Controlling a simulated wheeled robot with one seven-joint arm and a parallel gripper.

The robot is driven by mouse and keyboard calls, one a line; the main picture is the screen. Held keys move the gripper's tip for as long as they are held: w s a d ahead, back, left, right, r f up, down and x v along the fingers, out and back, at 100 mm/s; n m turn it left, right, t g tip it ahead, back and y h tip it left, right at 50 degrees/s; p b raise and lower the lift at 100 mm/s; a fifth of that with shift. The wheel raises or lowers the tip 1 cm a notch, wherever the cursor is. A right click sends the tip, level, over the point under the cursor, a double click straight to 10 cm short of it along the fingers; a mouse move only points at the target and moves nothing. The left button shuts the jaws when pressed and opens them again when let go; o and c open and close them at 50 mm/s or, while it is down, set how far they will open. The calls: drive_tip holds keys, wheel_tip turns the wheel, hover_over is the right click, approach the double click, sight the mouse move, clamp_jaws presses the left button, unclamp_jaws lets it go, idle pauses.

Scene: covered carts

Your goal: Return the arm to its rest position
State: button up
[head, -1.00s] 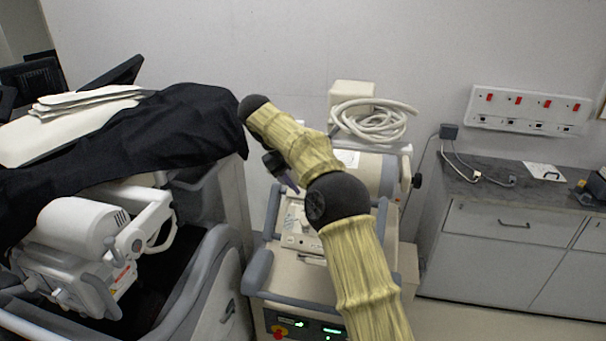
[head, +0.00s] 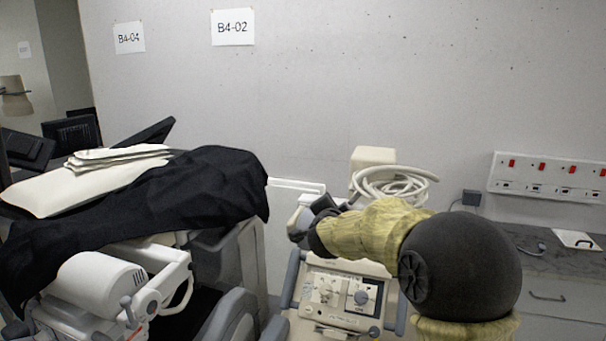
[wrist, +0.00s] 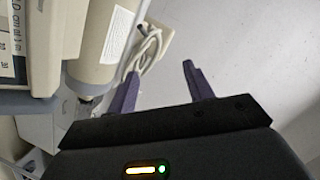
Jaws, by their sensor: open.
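My gripper (wrist: 160,92) shows in the wrist view with its two purple fingers spread apart and nothing between them. Beyond the fingers are the pale wall, a coiled hose (wrist: 145,55) and the cream cylinder of a medical cart. In the head view my yellow-sleeved arm with its dark joint is bent at the lower right. It reaches left over the cart's control panel (head: 340,298). The fingers cannot be made out in the head view.
A cart covered by a black cloth (head: 150,200), with folded white sheets (head: 110,165) on it, stands at left. The coiled hose (head: 390,185) lies behind my arm. A grey counter (head: 560,262) with drawers is at right, below a socket strip (head: 550,178).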

drive_tip(key=s+d+f+n+g+y, duration=0.1)
drive_tip(key=s+d+f+n+g, duration=0.1)
drive_tip(key=s+f+n+g, duration=0.2)
drive_tip(key=s+d+f+n+g, duration=0.3)
drive_tip(key=s+f, duration=0.7)
drive_tip(key=s, duration=0.9)
drive_tip(key=s+d+f+n+g+y, duration=0.1)
drive_tip(key=s+f+n+g, duration=0.4)
drive_tip(key=s, duration=0.7)
wheel_tip(320, 180, down, 2)
drive_tip(key=shift+d+f+g+y, duration=0.15)
drive_tip(key=shift+d+g+y, duration=0.15)
drive_tip(key=shift+d, duration=0.45)
